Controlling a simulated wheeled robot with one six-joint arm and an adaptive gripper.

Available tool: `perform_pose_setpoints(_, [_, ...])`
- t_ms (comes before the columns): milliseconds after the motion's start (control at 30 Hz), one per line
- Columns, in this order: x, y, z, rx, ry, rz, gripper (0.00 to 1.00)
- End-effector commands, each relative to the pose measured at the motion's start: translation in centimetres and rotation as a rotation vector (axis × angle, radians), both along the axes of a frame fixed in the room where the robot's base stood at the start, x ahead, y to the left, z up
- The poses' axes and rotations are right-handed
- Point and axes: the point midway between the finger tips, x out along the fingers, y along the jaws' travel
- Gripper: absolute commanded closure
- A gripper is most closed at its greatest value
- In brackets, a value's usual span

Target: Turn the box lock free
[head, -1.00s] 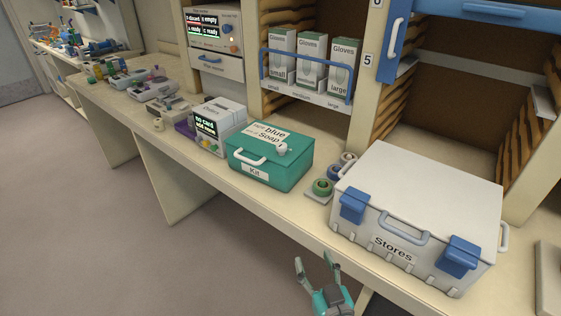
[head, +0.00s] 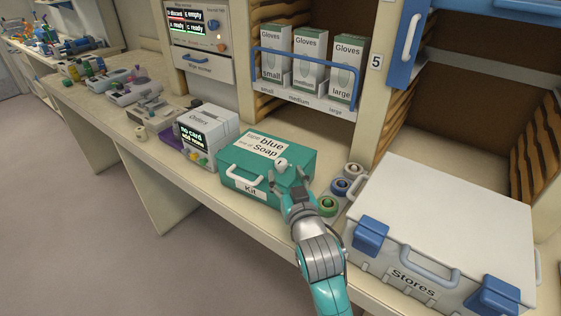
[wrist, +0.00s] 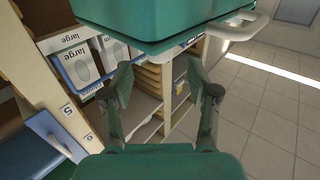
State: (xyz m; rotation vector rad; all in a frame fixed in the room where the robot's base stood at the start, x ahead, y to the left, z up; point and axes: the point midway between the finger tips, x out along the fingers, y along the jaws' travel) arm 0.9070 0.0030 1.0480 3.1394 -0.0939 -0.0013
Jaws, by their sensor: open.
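The teal Kit box (head: 238,172) stands closed on the counter, with a white carry handle (head: 243,179) on its front. A small white turn-knob lock (head: 281,164) sits at the front right of its lid, beside the paper label. My gripper (head: 289,182) is open and empty, just in front of the box's right end and close to the lock. I cannot tell whether a finger touches the box. In the wrist view the box (wrist: 170,22) fills the top, beyond the open fingers (wrist: 157,78).
Several tape rolls (head: 340,187) stand just right of the box. The large white Stores case (head: 440,205) with blue latches is close to my arm's right. A grey device (head: 207,130) stands left of the box. Glove boxes (head: 309,57) sit on the shelf behind.

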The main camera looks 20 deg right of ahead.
Motion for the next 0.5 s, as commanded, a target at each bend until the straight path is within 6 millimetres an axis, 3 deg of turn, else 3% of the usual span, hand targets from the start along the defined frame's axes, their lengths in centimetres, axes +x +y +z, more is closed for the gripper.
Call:
perform_pose_setpoints(200, [3.6,-0.3,0.1,0.001,-0.001,0.0,0.4])
perform_pose_setpoints(500, [5.7,-0.4,0.0,0.001,0.0,0.0,0.4])
